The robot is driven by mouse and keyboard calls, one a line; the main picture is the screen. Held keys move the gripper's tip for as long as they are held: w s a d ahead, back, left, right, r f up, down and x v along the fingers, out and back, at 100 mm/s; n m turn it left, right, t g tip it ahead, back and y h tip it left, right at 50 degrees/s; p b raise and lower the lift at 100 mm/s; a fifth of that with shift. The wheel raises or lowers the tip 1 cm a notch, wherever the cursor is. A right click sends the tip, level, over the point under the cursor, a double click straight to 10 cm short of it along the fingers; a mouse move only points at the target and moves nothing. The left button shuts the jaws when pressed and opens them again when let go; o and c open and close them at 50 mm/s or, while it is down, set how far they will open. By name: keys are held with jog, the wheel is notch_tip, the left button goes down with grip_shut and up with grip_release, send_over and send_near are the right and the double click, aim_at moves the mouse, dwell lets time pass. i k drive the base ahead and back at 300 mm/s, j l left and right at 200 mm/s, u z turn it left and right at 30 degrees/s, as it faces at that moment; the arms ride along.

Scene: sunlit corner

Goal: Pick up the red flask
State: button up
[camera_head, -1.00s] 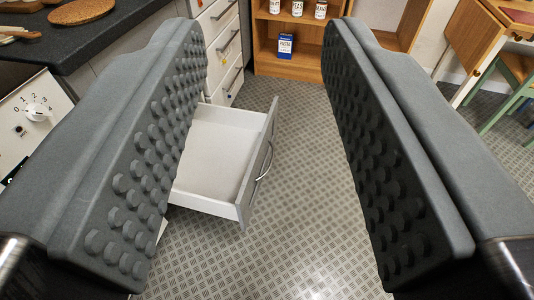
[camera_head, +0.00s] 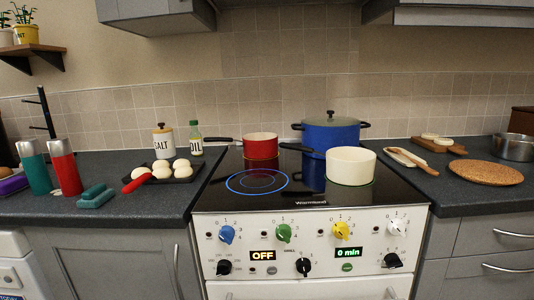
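The red flask (camera_head: 64,170), with a silver cap, stands upright on the dark worktop at the left. A teal flask (camera_head: 35,170) of similar shape stands close to its left. My gripper does not show in the current view. Nothing hides the front of the red flask.
Teal objects (camera_head: 96,196) lie right of the flask, then a dark tray (camera_head: 184,178) with several white eggs and a red-handled item (camera_head: 137,184). The stove (camera_head: 310,215) holds red (camera_head: 260,147), blue (camera_head: 330,134) and cream (camera_head: 350,165) pots. A wall shelf (camera_head: 32,55) is above left.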

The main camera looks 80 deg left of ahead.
aim_at(60, 150)
jog(key=u, duration=3.35)
